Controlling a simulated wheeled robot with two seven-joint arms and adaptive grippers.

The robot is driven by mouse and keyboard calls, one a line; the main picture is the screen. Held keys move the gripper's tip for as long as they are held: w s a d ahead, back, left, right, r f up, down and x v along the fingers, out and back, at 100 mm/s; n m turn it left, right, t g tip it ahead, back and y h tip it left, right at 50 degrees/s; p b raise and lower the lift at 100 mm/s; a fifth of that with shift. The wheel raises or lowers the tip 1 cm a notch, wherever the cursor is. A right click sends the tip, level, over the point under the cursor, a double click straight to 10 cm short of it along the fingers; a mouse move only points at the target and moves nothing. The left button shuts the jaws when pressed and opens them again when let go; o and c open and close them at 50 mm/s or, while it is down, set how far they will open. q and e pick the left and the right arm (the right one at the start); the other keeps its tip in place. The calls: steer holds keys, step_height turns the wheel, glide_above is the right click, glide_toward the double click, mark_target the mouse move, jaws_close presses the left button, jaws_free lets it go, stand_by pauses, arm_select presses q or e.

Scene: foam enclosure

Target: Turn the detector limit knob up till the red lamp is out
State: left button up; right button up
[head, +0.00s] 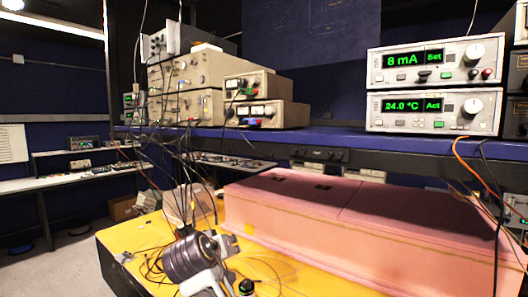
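No label in the head view tells me which knob is the detector limit knob. The upper instrument (436,76) at the right reads "8 mA" and "Set". It has a large light knob (477,52) and a small reddish spot (486,73) below it; I cannot tell if that is a lit lamp. The lower instrument (384,126) reads "24.0 °C" and "Act", with a similar knob (473,106). My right gripper (229,244) is low at the centre left, above the yellow surface and far from both knobs; its fingers are unclear. My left gripper is not in view.
A long pink foam box (350,222) covers much of the yellow table (125,249). Behind it, a blue shelf (325,140) carries the instruments, with beige units (185,75) at the left. Dark cables hang near my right arm. An orange cable (465,155) hangs at the right.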

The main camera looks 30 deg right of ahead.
steer(key=s+a+r+m+h, duration=0.1)
steer(key=s+r+m+h, duration=0.15)
steer(key=r, duration=1.25)
steer(key=s+a+r+m+h, duration=0.15)
steer(key=r+m+h, duration=0.25)
steer(key=r, duration=1)
steer(key=m+g+h, duration=0.2)
steer(key=m, duration=0.2)
glide_toward(268, 110)
steer(key=v, duration=0.6)
steer(key=shift+d+r, duration=0.1)
steer(key=shift+d, duration=0.15)
steer(key=shift+d, duration=0.15)
steer(key=shift+p+x, duration=2)
steer(key=shift+x, duration=4.8)
steer(key=shift+w, duration=0.15)
jaws_close()
